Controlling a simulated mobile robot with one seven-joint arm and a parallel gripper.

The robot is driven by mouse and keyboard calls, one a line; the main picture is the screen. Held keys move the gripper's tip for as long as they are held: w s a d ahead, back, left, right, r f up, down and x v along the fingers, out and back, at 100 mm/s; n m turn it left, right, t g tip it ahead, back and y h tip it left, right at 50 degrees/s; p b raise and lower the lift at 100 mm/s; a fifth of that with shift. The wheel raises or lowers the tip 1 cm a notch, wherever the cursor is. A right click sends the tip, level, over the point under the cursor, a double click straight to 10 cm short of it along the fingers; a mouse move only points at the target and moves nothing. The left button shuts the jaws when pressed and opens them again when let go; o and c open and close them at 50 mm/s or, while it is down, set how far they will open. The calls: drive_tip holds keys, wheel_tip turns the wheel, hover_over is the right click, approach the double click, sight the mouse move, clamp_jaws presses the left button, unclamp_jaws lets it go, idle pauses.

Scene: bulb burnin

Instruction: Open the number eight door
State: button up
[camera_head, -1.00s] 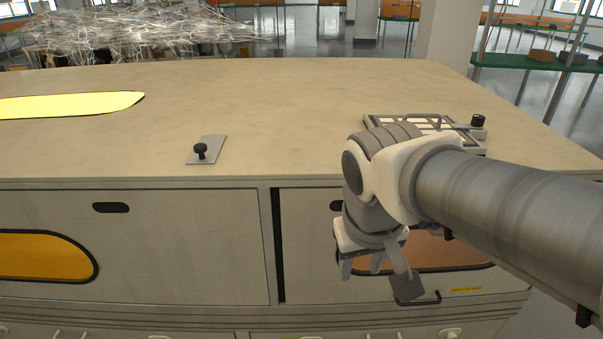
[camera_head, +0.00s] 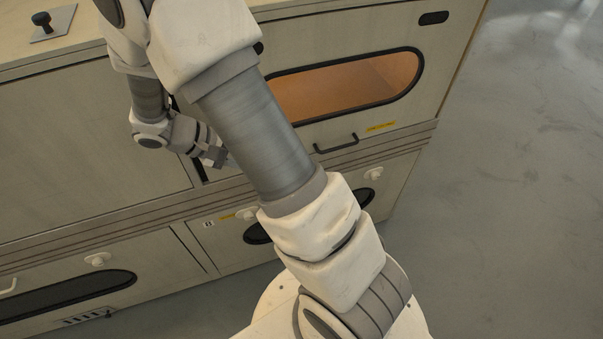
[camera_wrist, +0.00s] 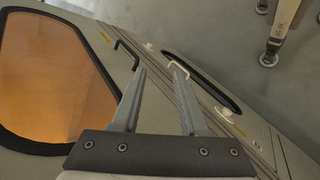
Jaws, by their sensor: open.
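The number eight door (camera_head: 228,246) is the lower right panel of the cabinet, with a small "8" label (camera_head: 208,224) at its upper left corner. It has white knobs (camera_head: 245,213) and a dark window, partly hidden behind my arm. In the wrist view the same lower panel shows a dark window (camera_wrist: 202,78), a white handle (camera_wrist: 178,69) and a white knob (camera_wrist: 226,113). My gripper (camera_head: 220,158) hangs in front of the cabinet, above the lower panel. Its two fingers are apart and empty in the wrist view (camera_wrist: 158,70). I cannot tell their distance from the white handle.
The upper door has an orange window (camera_head: 345,88) and a black handle (camera_head: 337,143), which also shows in the wrist view (camera_wrist: 126,47). A lower left door (camera_head: 150,262) has its own knob and window. Open grey floor (camera_head: 510,200) lies to the right.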

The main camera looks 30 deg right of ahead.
wheel_tip(320, 180, down, 29)
drive_tip(key=d+n+t+h+b, duration=0.1)
drive_tip(key=n+t+h+b, duration=0.3)
drive_tip(key=n+h+b, duration=0.15)
drive_tip(key=shift+h, duration=0.35)
drive_tip(key=x, duration=0.8)
drive_tip(key=b+x, duration=0.1)
drive_tip(key=x, duration=0.8)
drive_tip(key=shift+s+d+f, duration=0.15)
drive_tip(key=shift+f, duration=0.1)
clamp_jaws()
